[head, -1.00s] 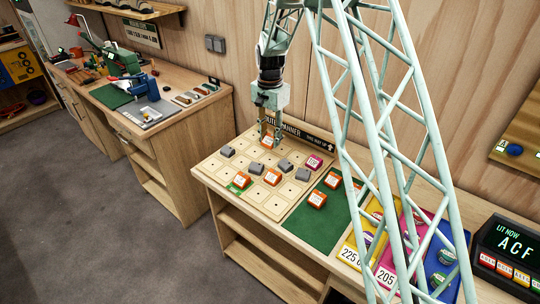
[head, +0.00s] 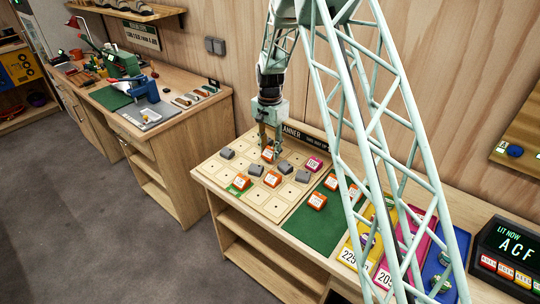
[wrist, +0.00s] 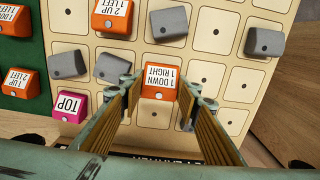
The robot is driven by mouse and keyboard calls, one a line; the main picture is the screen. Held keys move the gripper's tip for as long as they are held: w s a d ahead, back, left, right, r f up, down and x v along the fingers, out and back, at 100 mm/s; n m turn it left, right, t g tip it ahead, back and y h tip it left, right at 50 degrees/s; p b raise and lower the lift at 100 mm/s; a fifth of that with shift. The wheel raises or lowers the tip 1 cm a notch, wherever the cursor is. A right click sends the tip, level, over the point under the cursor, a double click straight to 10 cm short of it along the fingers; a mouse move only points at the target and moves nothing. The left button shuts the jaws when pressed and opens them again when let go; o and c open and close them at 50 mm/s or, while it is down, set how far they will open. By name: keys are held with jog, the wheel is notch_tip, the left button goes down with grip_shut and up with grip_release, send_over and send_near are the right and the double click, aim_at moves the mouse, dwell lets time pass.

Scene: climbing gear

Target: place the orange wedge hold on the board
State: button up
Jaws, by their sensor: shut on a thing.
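My gripper (head: 269,151) is over the back middle of the planner board (head: 275,209), fingers pointing down. It is shut on an orange wedge hold (head: 268,155). In the wrist view this orange hold (wrist: 159,80) sits between the two fingertips, with a white label reading "1 DOWN 1 RIGHT". It is at or just above the board; I cannot tell whether it touches. Two more orange holds, one at the front left (head: 240,182) and one nearer the middle (head: 271,179), sit on the board.
Several grey wedges (head: 254,169) and a pink "TOP" hold (head: 315,163) stand on the board around my gripper. A green mat (head: 312,230) to the right bears more orange holds (head: 317,201). Coloured trays and a lit "A C F" display (head: 512,245) lie farther right.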

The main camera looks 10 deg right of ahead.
aim_at(270, 150)
jog(key=shift+f, duration=1.15)
jog(key=shift+f, duration=0.2)
jog(key=o, duration=0.5)
jog(key=shift+o, duration=0.3)
jog(key=shift+r, duration=0.25)
jog(key=shift+r+p, duration=0.3)
jog(key=shift+r, duration=5.65)
